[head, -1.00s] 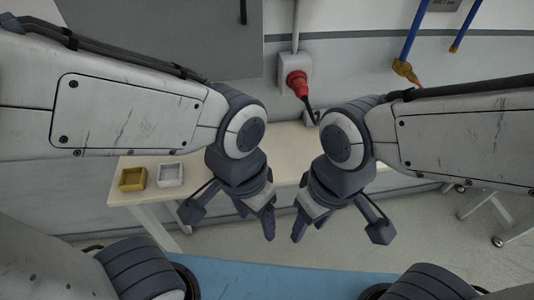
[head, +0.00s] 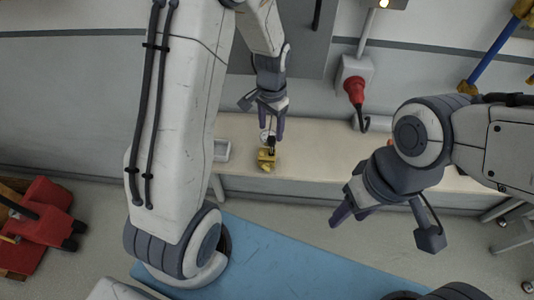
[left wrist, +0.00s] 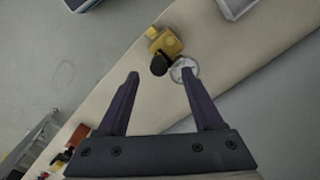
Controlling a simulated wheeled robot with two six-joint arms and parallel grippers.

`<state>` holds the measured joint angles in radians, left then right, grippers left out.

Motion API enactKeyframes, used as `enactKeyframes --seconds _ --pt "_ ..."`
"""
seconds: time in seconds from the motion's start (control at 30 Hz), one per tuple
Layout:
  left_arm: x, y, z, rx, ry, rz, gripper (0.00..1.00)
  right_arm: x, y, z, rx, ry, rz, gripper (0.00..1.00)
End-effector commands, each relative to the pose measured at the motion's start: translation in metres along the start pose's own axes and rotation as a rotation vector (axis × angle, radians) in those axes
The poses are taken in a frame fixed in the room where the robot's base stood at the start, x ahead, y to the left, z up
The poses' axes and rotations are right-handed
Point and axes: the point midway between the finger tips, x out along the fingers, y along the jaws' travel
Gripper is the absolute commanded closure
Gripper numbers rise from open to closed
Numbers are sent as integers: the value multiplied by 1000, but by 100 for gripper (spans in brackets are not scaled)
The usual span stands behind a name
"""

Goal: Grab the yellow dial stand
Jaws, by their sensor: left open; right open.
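The yellow dial stand (head: 267,157) stands on the pale table in front of my left gripper (head: 271,134). In the left wrist view the stand's yellow block (left wrist: 166,43) is just beyond the fingertips, with a black knob (left wrist: 158,66) and a round white dial (left wrist: 185,69) on the near side. My left gripper also shows in the left wrist view (left wrist: 160,74), open and empty, with the knob between the finger lines and the dial near the right fingertip. My right gripper (head: 350,212) is open and empty, in front of the table to the right.
A white tray (head: 221,150) sits on the table (head: 320,157) left of the stand. A red plug (head: 355,90) hangs from a wall socket behind. A red object (head: 45,215) is on the floor at left. The table right of the stand is largely clear.

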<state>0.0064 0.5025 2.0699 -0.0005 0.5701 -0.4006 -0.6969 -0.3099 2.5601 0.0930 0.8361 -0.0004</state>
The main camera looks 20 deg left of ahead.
Motion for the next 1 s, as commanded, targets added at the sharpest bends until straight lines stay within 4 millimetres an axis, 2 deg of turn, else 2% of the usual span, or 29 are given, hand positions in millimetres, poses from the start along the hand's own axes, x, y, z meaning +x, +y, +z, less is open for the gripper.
enactKeyframes --seconds 0.17,0.5,0.77,0.8,0.97,1.0 --pt "12 0 0 -1 -1 1 32 -4 0 0 0 0 0 50" --pt "54 2 0 -2 -1 1 32 -16 -1 -1 1 0 0 50" --pt "59 2 -1 -2 1 0 32 -16 -1 -1 1 0 0 50" --pt "59 2 -1 -2 1 0 36 -16 -1 -1 1 0 0 50" --pt "58 2 -1 -2 1 0 97 -16 -1 -1 1 0 0 50" --pt "58 2 -1 -2 1 0 100 -16 -1 -1 1 0 0 50"
